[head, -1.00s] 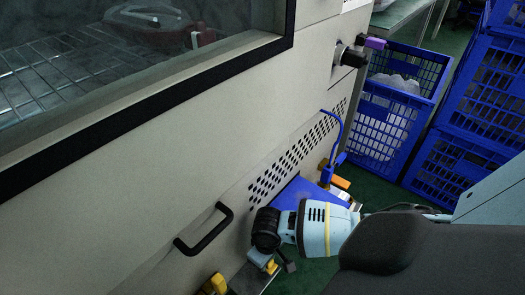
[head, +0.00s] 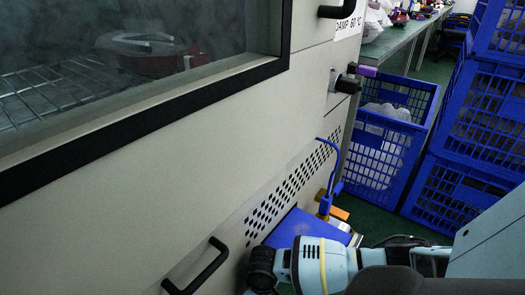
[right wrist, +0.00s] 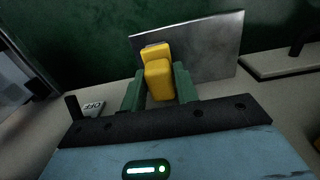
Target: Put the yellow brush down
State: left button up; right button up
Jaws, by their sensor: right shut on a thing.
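In the right wrist view, the yellow brush (right wrist: 158,80) shows as a yellow block between the two green fingers of my right gripper (right wrist: 159,72). The gripper is shut on it. Only this yellow part shows clearly; any bristles are hidden or cannot be made out. In the head view, my right arm comes in at the bottom right, low in front of the cabinet. The fingers and the brush are out of that picture. My left gripper is in neither view.
A grey metal plate (right wrist: 205,45) stands just behind the brush. A pale ledge (right wrist: 285,62) lies to its right. In the head view, a cabinet (head: 200,150) with a black handle (head: 197,268) fills the left. Blue crates (head: 385,150) stand at the right.

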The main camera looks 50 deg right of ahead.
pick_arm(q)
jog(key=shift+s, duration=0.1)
pick_arm(e)
jog(key=o, duration=1.1)
jog(key=shift+f, duration=0.1)
jog(key=shift+c, duration=0.2)
pick_arm(q)
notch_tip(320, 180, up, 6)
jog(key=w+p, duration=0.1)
jog(key=p, duration=0.5)
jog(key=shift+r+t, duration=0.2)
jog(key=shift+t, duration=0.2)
pick_arm(e)
notch_tip(320, 180, up, 12)
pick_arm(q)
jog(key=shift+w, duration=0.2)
pick_arm(e)
jog(key=shift+s, duration=0.1)
